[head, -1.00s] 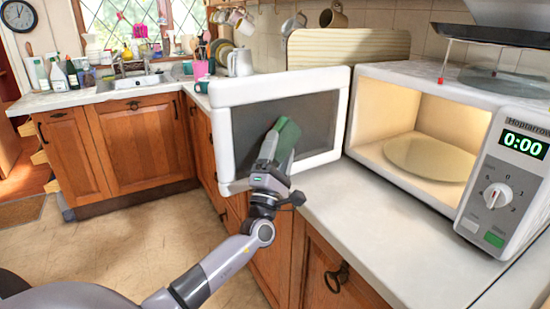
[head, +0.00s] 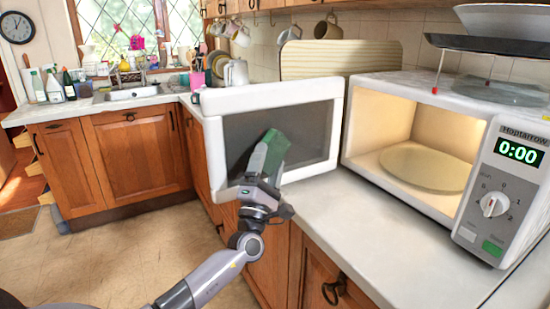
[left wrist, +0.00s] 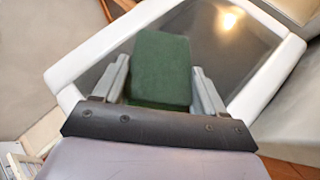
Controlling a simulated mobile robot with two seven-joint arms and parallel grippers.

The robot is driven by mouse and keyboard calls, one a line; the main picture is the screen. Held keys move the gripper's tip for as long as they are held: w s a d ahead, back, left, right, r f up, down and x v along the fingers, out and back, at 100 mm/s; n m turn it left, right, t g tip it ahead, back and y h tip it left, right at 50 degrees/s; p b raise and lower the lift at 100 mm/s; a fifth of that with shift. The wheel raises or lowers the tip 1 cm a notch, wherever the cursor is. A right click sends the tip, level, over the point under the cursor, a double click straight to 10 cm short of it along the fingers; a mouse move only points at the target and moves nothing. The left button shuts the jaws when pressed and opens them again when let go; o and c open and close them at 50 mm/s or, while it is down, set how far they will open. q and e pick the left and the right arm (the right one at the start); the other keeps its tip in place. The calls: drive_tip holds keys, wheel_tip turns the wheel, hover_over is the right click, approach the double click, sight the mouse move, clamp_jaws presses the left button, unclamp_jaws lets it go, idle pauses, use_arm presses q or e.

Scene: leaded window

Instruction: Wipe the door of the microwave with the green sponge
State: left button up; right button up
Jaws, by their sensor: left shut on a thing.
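The microwave (head: 398,88) stands on the counter at the right. Its door (head: 318,152), white-framed with a dark pane, hangs wide open over the counter's edge. My left gripper (head: 266,170) is shut on the green sponge (head: 275,152) in front of the pane. In the left wrist view the sponge (left wrist: 160,68) sits between the two fingers of the gripper (left wrist: 160,90), with the dark pane of the door (left wrist: 222,50) behind it. Whether the sponge touches the pane I cannot tell for sure. My right gripper does not show.
The white counter (head: 375,225) is clear in front of the microwave. A wooden board (head: 340,58) leans at the wall behind the door. Mugs hang above. Bottles and a sink (head: 130,93) are at the far left. A dark pan-like thing (head: 490,45) is above the microwave.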

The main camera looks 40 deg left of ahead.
use_arm(q)
drive_tip(key=shift+s, duration=0.15)
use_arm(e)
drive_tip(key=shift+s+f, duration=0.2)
use_arm(q)
drive_tip(key=d+p, duration=0.1)
drive_tip(key=d, duration=0.5)
drive_tip(key=shift+s, duration=0.45)
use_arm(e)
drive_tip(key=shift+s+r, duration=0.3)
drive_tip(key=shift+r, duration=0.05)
use_arm(q)
drive_tip(key=d, duration=0.3)
drive_tip(key=shift+s+p, duration=0.2)
drive_tip(key=shift+p, duration=0.2)
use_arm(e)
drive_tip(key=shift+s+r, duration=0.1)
